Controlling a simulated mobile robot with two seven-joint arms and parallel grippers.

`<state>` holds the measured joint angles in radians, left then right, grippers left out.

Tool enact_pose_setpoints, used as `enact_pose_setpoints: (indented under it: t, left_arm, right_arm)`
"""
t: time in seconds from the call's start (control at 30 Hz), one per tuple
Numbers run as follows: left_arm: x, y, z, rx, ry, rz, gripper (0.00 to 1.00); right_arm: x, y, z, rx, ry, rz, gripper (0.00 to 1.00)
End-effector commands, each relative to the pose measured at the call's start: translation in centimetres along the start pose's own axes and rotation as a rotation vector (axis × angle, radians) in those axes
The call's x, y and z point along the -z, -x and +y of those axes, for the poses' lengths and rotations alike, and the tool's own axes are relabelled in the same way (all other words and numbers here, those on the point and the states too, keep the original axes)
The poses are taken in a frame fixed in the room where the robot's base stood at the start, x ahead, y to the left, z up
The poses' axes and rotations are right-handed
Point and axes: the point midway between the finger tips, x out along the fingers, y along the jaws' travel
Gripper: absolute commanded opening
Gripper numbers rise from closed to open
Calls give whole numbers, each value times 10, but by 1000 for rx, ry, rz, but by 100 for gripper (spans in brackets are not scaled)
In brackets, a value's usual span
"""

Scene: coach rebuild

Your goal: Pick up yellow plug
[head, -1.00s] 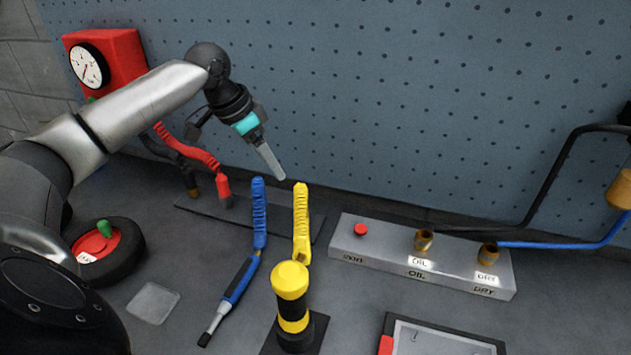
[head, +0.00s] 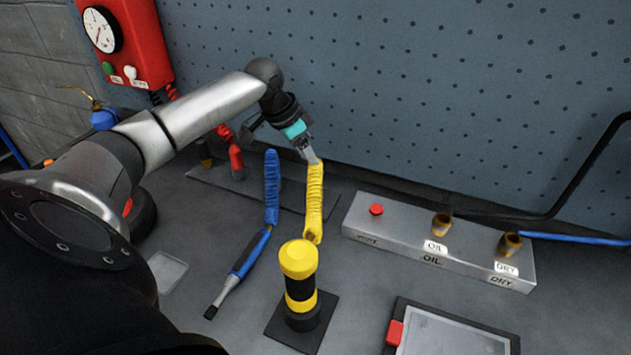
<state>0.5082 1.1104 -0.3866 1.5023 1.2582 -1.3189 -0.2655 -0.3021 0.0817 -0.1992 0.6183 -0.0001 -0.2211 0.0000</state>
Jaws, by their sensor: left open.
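A yellow and black cylinder (head: 299,277), which looks like the yellow plug, stands upright on a dark square plate (head: 325,312) at the lower middle. A yellow coiled hose (head: 314,205) runs behind it toward the pegboard; whether the two are joined is hidden. My left gripper (head: 313,158) points down at the far upper end of the yellow hose, overlapping it in the picture. It is open, though its finger gap is hard to see. I cannot tell whether it touches the hose. It is well behind and above the cylinder. My right gripper is not in view.
A blue hose with a blue tool (head: 247,257) lies just left of the yellow hose. A metal block (head: 395,233) with OIL and DRY fittings stands at the right. A framed tray (head: 455,337) is at the front right. The pegboard (head: 420,80) closes off the back.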

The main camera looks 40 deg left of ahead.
Motion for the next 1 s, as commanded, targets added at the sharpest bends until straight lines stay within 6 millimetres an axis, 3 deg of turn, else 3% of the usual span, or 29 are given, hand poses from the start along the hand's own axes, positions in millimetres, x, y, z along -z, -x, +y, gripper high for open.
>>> enact_pose_setpoints:
  t: [0.3, 0.57, 1.0]
  left_arm:
    - [-6, -44, 7, -3, 3, -1, 74]
    - [-5, -49, 6, 0, 0, -1, 74]
    - [-6, -48, 6, 0, 0, -1, 26]
  right_arm:
    - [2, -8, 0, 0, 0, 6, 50]
    - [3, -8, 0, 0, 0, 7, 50]
    - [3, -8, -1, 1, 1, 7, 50]
